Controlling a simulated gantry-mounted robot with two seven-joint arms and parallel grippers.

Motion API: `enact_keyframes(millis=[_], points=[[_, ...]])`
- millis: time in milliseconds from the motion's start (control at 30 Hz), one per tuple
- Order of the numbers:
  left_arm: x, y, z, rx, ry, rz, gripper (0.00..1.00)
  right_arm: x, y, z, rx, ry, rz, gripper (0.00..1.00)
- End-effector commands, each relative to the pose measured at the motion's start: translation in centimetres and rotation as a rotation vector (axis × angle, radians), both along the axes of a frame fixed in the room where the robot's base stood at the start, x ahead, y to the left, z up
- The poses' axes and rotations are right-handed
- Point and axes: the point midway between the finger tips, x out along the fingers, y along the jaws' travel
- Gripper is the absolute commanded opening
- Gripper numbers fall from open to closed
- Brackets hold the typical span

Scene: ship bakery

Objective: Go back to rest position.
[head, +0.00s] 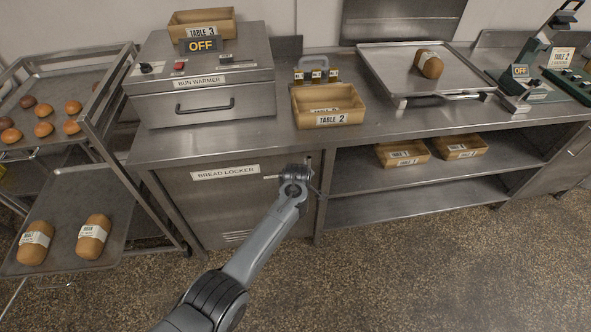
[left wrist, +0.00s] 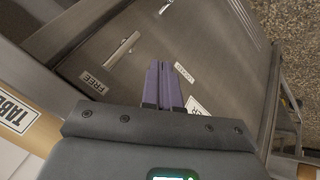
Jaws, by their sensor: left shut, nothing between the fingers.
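My left arm reaches up from the bottom of the head view. Its gripper (head: 305,172) is beside the right edge of the closed bread locker (head: 215,205), below the counter's front edge. In the left wrist view its purple fingers (left wrist: 163,70) are together with nothing between them. A metal front with a handle (left wrist: 122,49) and white labels lies beyond them. I cannot tell from the head view exactly how far the fingertips are from the locker. My right gripper is in neither view.
The steel counter (head: 240,149) holds the bun warmer (head: 200,105), a Table 2 bin (head: 328,106) and a tray (head: 375,65) with a loaf. A rack (head: 120,150) with buns and loaves stands at left. Open shelves (head: 400,205) are right of the locker. The floor (head: 430,265) in front is clear.

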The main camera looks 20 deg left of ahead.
Motion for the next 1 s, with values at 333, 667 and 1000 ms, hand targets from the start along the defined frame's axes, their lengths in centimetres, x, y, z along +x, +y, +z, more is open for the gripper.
enact_keyframes(millis=[333, 667, 1000], points=[[-1.7, -3.6, 5.3, -0.001, -0.003, -0.003, 0.0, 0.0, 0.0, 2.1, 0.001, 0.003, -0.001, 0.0], [-2.6, -4.6, 5.9, -0.001, 0.009, -0.002, 0.0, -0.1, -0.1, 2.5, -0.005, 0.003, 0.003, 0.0], [-10.9, -2.3, -7.0, 0.018, 0.2, 0.021, 0.0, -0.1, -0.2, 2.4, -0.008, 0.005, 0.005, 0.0]])
